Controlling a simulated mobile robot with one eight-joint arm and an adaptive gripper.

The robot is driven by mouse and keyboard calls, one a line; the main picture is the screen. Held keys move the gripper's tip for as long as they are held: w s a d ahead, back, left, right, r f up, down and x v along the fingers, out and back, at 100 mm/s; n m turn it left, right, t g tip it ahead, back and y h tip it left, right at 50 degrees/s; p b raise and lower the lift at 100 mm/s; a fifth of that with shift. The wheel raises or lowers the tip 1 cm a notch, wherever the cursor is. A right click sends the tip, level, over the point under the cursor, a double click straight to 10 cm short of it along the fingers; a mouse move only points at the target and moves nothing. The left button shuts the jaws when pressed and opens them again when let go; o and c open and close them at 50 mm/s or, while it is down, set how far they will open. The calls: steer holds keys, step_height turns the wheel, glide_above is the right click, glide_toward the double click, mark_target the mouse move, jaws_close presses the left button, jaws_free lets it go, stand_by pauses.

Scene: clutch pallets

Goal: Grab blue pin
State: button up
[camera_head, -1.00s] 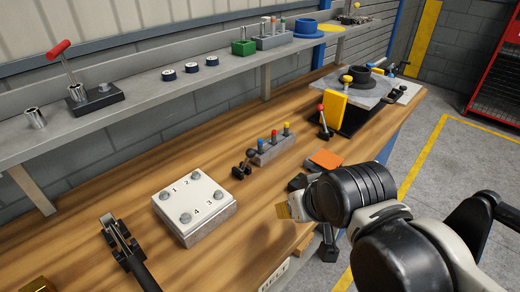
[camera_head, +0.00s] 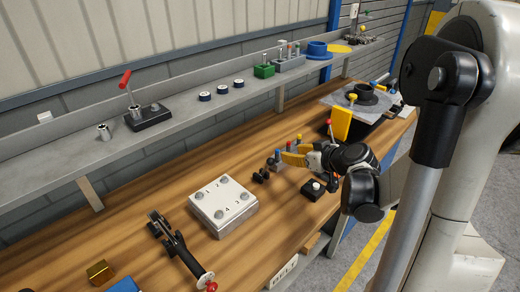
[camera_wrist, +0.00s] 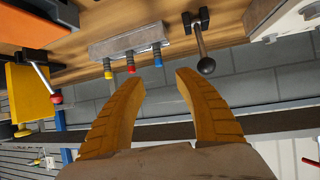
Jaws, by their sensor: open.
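The blue pin (camera_wrist: 157,58) stands in a grey block beside a red pin (camera_wrist: 130,63) and a yellow pin (camera_wrist: 107,69). In the wrist view the picture is turned over, and the blue pin is at the right end of the row. My gripper (camera_wrist: 160,78) is open and empty, with yellow fingers. The blue pin shows in the gap between the fingertips, with no contact visible. In the head view the blue pin (camera_head: 277,154) is just left of my gripper (camera_head: 286,154); my fingers partly hide the block (camera_head: 272,164).
A black ball-ended lever (camera_wrist: 206,65) stands close to the block, beside the blue pin. A white numbered plate (camera_head: 223,205) lies on the bench to the left. A yellow panel (camera_head: 341,122) stands to the right. The shelf (camera_head: 220,107) runs behind the bench.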

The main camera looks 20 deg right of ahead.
mark_target(278, 154)
steer(key=b+x, duration=0.2)
steer(key=x, duration=0.3)
steer(key=shift+w+f, duration=0.25)
steer(key=shift+f, duration=0.1)
steer(key=b+x, duration=0.1)
steer(key=x, duration=0.1)
steer(key=b+x, duration=0.1)
steer(key=x, duration=0.1)
steer(key=shift+d+f, duration=0.1)
steer(key=shift+f, duration=0.4)
steer(key=shift+w, duration=0.2)
steer(key=shift+s, duration=0.1)
jaws_close()
